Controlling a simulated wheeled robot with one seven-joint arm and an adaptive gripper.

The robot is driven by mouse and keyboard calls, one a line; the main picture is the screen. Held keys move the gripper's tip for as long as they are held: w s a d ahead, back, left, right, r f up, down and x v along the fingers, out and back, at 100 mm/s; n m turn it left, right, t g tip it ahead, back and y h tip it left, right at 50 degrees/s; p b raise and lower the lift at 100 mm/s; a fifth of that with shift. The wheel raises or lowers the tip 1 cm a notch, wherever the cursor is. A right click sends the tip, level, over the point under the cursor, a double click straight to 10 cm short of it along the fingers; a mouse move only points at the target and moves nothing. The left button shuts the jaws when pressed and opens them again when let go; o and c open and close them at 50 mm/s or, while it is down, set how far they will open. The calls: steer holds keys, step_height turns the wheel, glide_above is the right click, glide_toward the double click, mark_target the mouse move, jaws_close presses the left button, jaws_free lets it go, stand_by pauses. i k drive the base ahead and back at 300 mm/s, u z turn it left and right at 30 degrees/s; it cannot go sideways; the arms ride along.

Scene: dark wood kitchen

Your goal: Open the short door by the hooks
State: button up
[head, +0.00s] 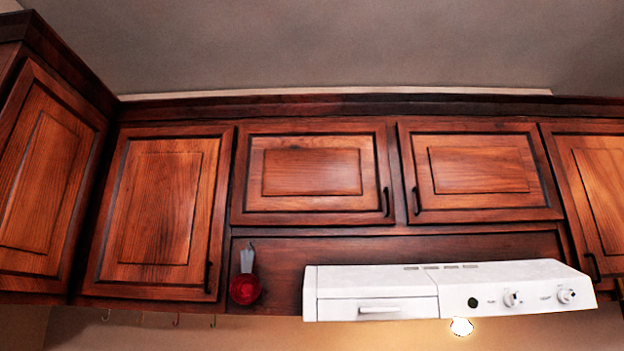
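Two short doors sit side by side in the upper cabinets in the head view, both shut. The left short door (312,205) has a dark vertical handle (387,202) at its lower right. The right short door (480,207) has its handle (417,201) at its lower left. Several small hooks (176,321) hang under the taller door (155,205) to the left, so the left short door is nearer them. My gripper is not in view.
A red scoop-like utensil (245,289) hangs below the left short door. A white range hood (375,292) juts out under both short doors. Taller shut doors flank them, at far left (45,180) and right (600,190). The space before the short doors looks clear.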

mark_target(332, 174)
steer(key=u, duration=0.2)
steer(key=k, duration=0.45)
steer(key=u, duration=1.25)
steer(key=i, duration=1.2)
steer(key=z, duration=1)
steer(key=i, duration=0.75)
steer(key=z, duration=0.8)
